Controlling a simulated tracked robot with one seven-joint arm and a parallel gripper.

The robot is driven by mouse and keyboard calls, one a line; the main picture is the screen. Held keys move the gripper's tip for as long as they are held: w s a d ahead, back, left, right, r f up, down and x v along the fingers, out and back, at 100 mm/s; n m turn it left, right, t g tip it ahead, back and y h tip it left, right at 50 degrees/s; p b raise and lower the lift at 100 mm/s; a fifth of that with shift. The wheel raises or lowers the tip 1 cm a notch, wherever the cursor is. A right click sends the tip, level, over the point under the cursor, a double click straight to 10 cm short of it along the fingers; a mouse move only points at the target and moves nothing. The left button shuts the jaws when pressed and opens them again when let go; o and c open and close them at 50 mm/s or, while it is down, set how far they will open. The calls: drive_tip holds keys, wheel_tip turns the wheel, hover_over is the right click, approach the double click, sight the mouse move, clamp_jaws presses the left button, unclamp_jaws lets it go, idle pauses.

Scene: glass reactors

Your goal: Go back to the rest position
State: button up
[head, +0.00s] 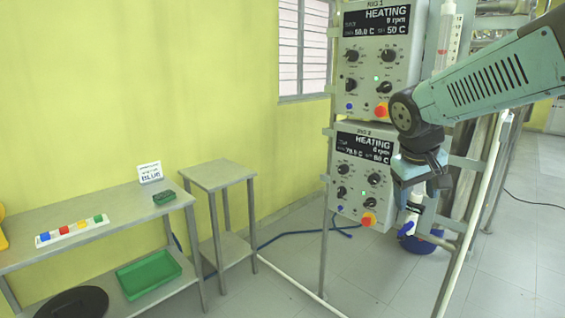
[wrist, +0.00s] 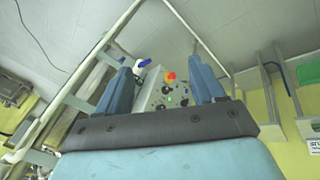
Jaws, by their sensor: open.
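My gripper (head: 411,207) hangs at the right in the head view, in front of the rig's metal frame and beside the lower control box. In the wrist view my gripper (wrist: 165,90) shows two blue fingers spread apart with nothing between them. The lower control box (head: 361,174) reads HEATING and has knobs, a green light and a red-orange button. It also shows beyond the fingers in the wrist view (wrist: 166,98). The upper control box (head: 379,60), marked RIG 1, also reads HEATING.
The rig's metal frame (head: 328,200) stands close to my gripper. A blue-handled white valve (head: 408,228) is just below it. A small side table (head: 218,174) and a bench (head: 100,215) with coloured blocks and a green tray (head: 149,273) stand left. Open floor lies between.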

drive_tip(key=s+a+m+t+y, duration=0.1)
drive_tip(key=s+a, duration=0.1)
drive_tip(key=s, duration=0.4)
drive_tip(key=s+a+r+m+t+y, duration=0.1)
drive_tip(key=s+a+y, duration=0.1)
drive_tip(key=s, duration=0.4)
drive_tip(key=shift+a+r, duration=0.25)
drive_tip(key=shift+a, duration=0.3)
idle(0.8)
